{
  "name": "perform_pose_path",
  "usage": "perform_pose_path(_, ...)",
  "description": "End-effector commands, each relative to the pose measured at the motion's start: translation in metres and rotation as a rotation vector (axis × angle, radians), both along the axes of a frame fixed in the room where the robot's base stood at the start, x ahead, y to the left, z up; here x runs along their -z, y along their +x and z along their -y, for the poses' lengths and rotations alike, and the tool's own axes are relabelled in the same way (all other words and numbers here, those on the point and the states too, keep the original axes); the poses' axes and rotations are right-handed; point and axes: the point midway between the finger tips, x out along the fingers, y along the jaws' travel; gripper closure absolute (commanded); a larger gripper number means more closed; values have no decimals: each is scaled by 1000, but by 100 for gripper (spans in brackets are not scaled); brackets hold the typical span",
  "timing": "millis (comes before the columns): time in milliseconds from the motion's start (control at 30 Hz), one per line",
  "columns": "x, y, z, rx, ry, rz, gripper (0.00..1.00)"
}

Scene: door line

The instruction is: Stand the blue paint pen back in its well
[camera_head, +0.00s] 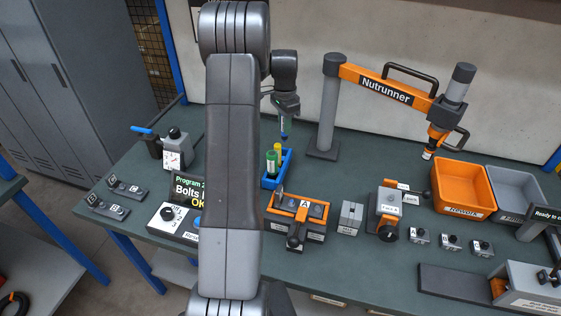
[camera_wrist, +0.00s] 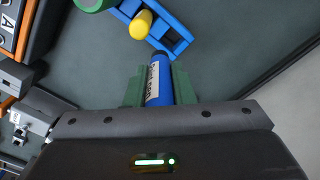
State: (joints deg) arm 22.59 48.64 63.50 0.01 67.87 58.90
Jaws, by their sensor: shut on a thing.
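My gripper (camera_wrist: 160,88) is shut on the blue paint pen (camera_wrist: 155,78), whose blue body and white label show between the green fingers in the wrist view. In the head view the pen (camera_head: 284,137) hangs below my gripper (camera_head: 285,118), above the back end of the blue pen rack (camera_head: 270,182). In the wrist view the rack (camera_wrist: 180,47) lies beyond the pen's tip, with open wells at its near end. A yellow pen (camera_wrist: 141,24) and a green pen (camera_wrist: 92,3) stand in the rack. I cannot tell how far the tip is above the rack.
The Nutrunner arm (camera_head: 385,88) stands to the right of my gripper on a grey post. An orange-framed fixture (camera_head: 297,220) marked A sits in front of the rack. An orange bin (camera_head: 463,190) is at the right. The bench behind the rack is clear.

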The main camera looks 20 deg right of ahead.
Motion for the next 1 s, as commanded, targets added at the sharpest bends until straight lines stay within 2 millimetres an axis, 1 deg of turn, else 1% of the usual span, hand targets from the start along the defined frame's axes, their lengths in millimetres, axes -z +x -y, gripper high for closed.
perform_pose_path(33,3,7,1,3,0,1,100)
perform_pose_path(100,5,13,2,7,0,0,100)
perform_pose_path(233,11,19,3,10,1,-2,100)
perform_pose_path(500,58,19,3,10,2,-3,100)
perform_pose_path(733,77,19,3,10,1,-3,100)
perform_pose_path(900,101,19,3,10,1,-2,100)
perform_pose_path(1000,107,19,3,10,0,-1,100)
